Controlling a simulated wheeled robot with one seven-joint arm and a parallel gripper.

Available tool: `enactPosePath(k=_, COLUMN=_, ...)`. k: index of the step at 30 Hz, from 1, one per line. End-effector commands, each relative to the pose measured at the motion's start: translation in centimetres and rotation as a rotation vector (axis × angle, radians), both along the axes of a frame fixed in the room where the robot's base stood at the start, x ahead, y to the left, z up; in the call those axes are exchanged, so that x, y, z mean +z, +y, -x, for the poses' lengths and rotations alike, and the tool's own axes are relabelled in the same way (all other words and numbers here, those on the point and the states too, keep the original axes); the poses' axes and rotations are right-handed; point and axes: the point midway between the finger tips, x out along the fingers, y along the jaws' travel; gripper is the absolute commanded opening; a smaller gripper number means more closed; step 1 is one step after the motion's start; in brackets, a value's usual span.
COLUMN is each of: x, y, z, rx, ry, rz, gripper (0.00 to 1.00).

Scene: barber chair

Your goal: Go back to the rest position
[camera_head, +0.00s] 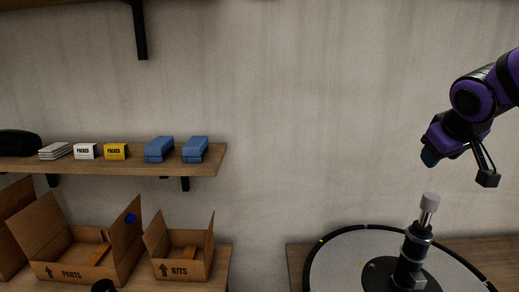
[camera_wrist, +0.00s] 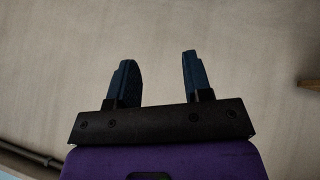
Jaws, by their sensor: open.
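My gripper (camera_wrist: 159,82) shows in the wrist view with its two dark fingers apart and nothing between them. In the head view my purple arm is at the upper right, and my gripper (camera_head: 430,156) hangs in the air left of the wrist. It is above and apart from the black post with a grey cap (camera_head: 430,203), which stands on the round grey disc (camera_head: 340,262).
A wooden shelf (camera_head: 120,168) on the left wall bears blue boxes (camera_head: 158,150), a yellow box (camera_head: 115,151), a white box (camera_head: 86,151) and a striped stack (camera_head: 56,151). The middle wall area is clear.

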Motion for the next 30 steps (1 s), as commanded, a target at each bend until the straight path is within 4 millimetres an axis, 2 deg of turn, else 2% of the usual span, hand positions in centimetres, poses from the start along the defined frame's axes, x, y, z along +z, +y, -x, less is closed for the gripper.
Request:
enactPosePath(k=1, x=0.5, y=0.4, z=2.0, rx=-0.018, ry=0.004, rz=-0.029, gripper=0.46)
enactPosePath(k=9, x=1.0, y=3.8, z=11.7, rx=-0.080, ry=0.070, rz=-0.185, gripper=0.46)
enactPosePath(k=15, x=0.4, y=6.4, z=17.3, rx=-0.092, ry=0.119, rz=-0.273, gripper=0.46)
enactPosePath(k=21, x=0.0, y=7.7, z=19.7, rx=-0.092, ry=0.144, rz=-0.311, gripper=0.46)
enactPosePath(k=30, x=-0.1, y=7.8, z=20.0, rx=-0.091, ry=0.147, rz=-0.315, gripper=0.46)
